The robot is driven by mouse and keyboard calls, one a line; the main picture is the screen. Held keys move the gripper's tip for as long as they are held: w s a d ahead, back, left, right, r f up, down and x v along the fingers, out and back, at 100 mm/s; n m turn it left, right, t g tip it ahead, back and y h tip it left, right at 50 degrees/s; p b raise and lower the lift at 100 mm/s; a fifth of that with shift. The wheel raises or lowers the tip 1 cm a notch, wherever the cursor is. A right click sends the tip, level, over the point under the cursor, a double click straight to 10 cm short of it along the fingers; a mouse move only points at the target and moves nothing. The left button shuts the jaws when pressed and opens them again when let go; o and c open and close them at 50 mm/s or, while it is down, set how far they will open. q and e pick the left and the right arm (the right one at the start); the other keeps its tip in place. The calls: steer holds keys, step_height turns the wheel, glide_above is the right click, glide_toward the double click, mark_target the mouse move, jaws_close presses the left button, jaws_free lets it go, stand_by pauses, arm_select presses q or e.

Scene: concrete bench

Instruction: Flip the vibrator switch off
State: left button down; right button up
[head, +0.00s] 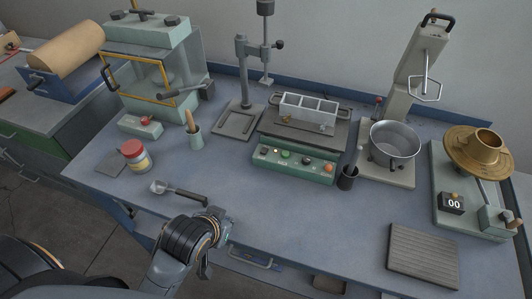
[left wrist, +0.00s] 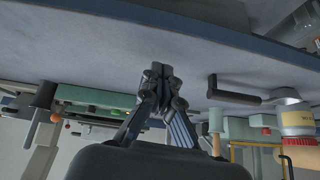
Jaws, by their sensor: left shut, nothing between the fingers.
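The vibrating table (head: 318,140), a green-fronted unit with a dark top plate, stands at the back middle of the bench and carries a metal three-part mould (head: 308,108). Its sloping green front panel (head: 295,168) has several small controls, among them a green button and an orange-red knob. I cannot tell from this size which way any switch is set. My left gripper (head: 206,268) is at the front edge of the bench, well short of the panel. In the left wrist view its fingertips (left wrist: 161,72) are together and empty. My right gripper is not in view.
A scoop (head: 178,190) lies on the bench just beyond my left gripper. A red-lidded jar (head: 134,155) stands at the left. A metal pot (head: 396,150) is farther right. The bench before the panel is clear.

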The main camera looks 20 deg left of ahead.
arm_select(q)
steer(key=w+r+t, duration=0.1)
steer(key=w, duration=0.1)
steer(key=w+r+t, duration=0.1)
steer(key=w+r, duration=0.1)
steer(key=w, duration=0.1)
steer(key=w+r+t, duration=0.1)
steer(key=w, duration=0.1)
steer(key=shift+w+d+r, duration=0.3)
steer(key=shift+d, duration=0.1)
steer(key=w+d+r+t, duration=0.1)
steer(key=w+r+t, duration=0.2)
steer(key=w+r, duration=0.3)
steer(key=shift+d+r+n, duration=0.15)
steer(key=shift+d+n, duration=0.25)
glide_above(264, 151)
steer(key=s, duration=0.2)
steer(key=f, duration=0.3)
steer(key=f+p, duration=0.1)
steer(key=shift+w+d+f, duration=0.1)
steer(key=shift+d+f, duration=0.1)
steer(key=shift+d, duration=0.15)
steer(key=f, duration=0.2)
steer(key=shift+s+f, duration=0.3)
steer(key=shift+s, duration=0.1)
steer(key=shift+s+f, duration=0.2)
steer(key=shift+f, duration=0.45)
